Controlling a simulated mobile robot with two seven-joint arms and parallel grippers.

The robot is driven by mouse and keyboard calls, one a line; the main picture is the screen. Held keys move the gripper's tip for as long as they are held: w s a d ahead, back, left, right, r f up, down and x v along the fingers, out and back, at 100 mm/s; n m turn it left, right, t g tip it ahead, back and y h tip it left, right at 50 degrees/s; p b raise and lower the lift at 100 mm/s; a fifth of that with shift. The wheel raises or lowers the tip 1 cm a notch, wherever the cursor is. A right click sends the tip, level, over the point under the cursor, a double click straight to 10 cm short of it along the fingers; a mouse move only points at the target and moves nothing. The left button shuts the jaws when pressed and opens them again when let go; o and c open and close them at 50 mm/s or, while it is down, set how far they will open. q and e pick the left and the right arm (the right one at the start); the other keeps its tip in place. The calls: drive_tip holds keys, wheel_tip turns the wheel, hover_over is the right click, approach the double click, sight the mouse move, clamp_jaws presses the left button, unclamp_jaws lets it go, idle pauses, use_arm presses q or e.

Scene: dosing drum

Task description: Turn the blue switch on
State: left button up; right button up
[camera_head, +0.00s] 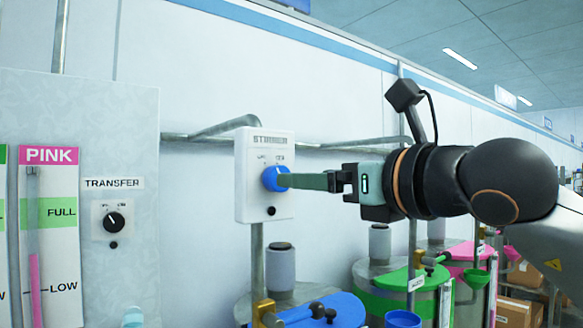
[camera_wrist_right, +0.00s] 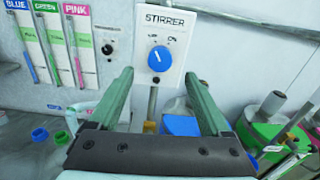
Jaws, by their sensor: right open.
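The blue switch (camera_head: 271,178) is a round knob on a white box labelled STIRRER (camera_head: 264,218). In the right wrist view the knob (camera_wrist_right: 160,58) faces me, and its white mark points up and slightly left. Small labels sit above it on the left and right, too small to read surely. My right gripper (camera_head: 290,181) reaches in from the right with its green fingers at the knob. In the wrist view the gripper (camera_wrist_right: 158,76) is open, its fingertips apart on either side, just below the knob. Contact cannot be told. My left gripper is not in view.
A black TRANSFER knob (camera_head: 114,222) is on the panel (camera_head: 135,270) at left, beside a PINK gauge (camera_head: 50,230). Below stand drums with blue (camera_head: 340,308), green (camera_head: 390,280) and pink (camera_head: 470,252) lids. Pipes (camera_head: 350,143) run along the wall behind the box.

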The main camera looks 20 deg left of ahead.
use_arm(q)
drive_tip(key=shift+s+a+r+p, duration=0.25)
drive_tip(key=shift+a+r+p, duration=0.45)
drive_tip(key=shift+p, duration=0.15)
use_arm(e)
drive_tip(key=x, duration=0.6)
drive_tip(key=shift+c, duration=0.4)
clamp_jaws()
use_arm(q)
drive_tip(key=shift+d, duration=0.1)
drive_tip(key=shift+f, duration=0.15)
